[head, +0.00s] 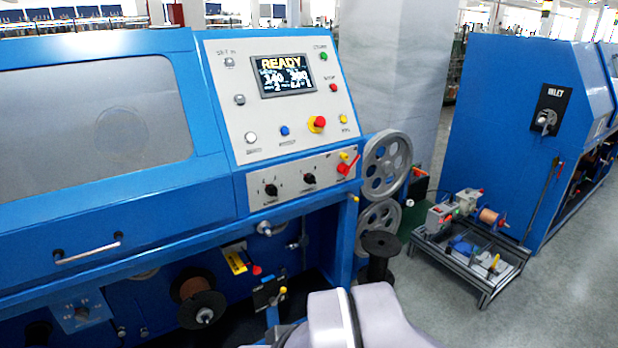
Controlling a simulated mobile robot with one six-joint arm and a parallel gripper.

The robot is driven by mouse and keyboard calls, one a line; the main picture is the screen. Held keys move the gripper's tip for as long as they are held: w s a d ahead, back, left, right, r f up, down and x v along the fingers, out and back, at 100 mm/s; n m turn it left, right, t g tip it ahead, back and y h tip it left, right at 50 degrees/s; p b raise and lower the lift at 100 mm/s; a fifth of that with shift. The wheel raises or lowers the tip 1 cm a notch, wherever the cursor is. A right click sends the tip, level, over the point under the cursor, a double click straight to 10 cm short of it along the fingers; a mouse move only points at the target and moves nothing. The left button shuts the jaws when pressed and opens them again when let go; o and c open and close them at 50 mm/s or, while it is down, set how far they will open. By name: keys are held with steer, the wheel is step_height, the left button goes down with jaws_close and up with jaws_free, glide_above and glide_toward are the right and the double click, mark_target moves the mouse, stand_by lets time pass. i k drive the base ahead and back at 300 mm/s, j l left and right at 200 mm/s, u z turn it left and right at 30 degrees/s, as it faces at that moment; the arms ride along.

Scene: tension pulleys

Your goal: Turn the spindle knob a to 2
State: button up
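Two black rotary knobs sit on the grey lower strip of the blue machine's control panel. The left black knob (271,190) and the right black knob (309,178) have small marks around them, too small to read. Another rotary knob (82,313) is on a grey plate low at the left. I cannot tell from the lettering which one is spindle knob a, or its setting. Part of my arm shows at the bottom middle. My gripper is not in view.
Grey pulleys (386,165) stand right of the panel. A low cart (470,262) is on the floor at right, before another blue machine (500,130).

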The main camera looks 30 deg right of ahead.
mark_target(309, 178)
steer(key=i+l, duration=0.15)
steer(key=i, duration=0.45)
steer(key=i+l+z, duration=0.15)
steer(key=i, duration=0.4)
